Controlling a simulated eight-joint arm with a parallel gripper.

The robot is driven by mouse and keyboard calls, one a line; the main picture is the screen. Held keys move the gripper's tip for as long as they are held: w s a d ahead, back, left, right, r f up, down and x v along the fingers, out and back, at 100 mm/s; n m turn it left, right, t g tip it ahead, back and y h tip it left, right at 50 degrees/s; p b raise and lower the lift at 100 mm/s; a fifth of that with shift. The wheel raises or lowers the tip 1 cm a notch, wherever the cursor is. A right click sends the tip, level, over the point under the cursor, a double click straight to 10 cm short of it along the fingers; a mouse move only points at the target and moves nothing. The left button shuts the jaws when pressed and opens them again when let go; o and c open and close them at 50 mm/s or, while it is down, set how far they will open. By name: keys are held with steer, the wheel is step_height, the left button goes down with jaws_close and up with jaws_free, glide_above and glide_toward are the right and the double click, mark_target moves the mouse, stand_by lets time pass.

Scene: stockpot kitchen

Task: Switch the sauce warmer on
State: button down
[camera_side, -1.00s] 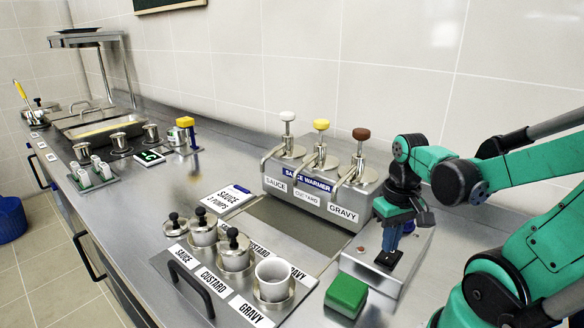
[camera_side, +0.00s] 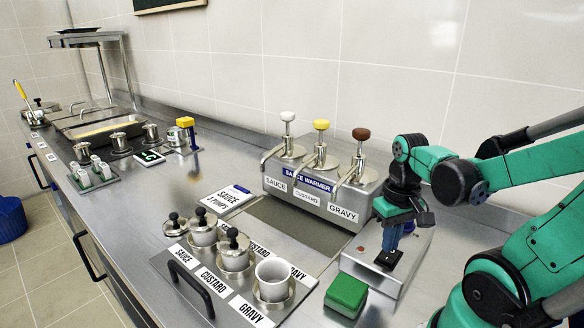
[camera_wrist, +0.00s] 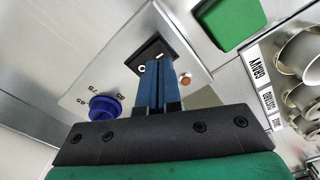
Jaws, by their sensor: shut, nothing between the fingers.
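The sauce warmer (camera_side: 310,200) is a steel box with white, yellow and brown pump knobs, labelled sauce, custard and gravy. Its control panel (camera_side: 362,262) lies to its right. In the wrist view the panel (camera_wrist: 208,82) carries a black rocker switch (camera_wrist: 152,54), a small orange-red lamp (camera_wrist: 185,79) and a blue dial (camera_wrist: 104,107). My gripper (camera_wrist: 154,66) is shut and empty, with blue fingertips at the rocker switch, partly covering it. In the side view my gripper (camera_side: 389,258) points down at the switch. I cannot tell whether the tips touch it, or whether the lamp is lit.
A green block (camera_side: 346,296) sits just in front of the panel. A tray (camera_side: 222,292) with lidded pots and an open white cup (camera_side: 272,280) stands to the left. A card (camera_side: 224,199) reads sauce, 3 pumps. The steel counter farther left has clear room.

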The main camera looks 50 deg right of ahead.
steer(key=shift+f, duration=1.15)
stand_by(1.0)
steer(key=shift+r, duration=3.55)
steer(key=w+a+r+n+t, duration=0.1)
steer(key=w+a+n+t, duration=0.5)
steer(key=w+a, duration=0.4)
steer(key=shift+a+r+t, duration=0.25)
steer(key=shift+a+t, duration=0.35)
steer(key=shift+a, duration=0.15)
steer(key=shift+w, duration=0.1)
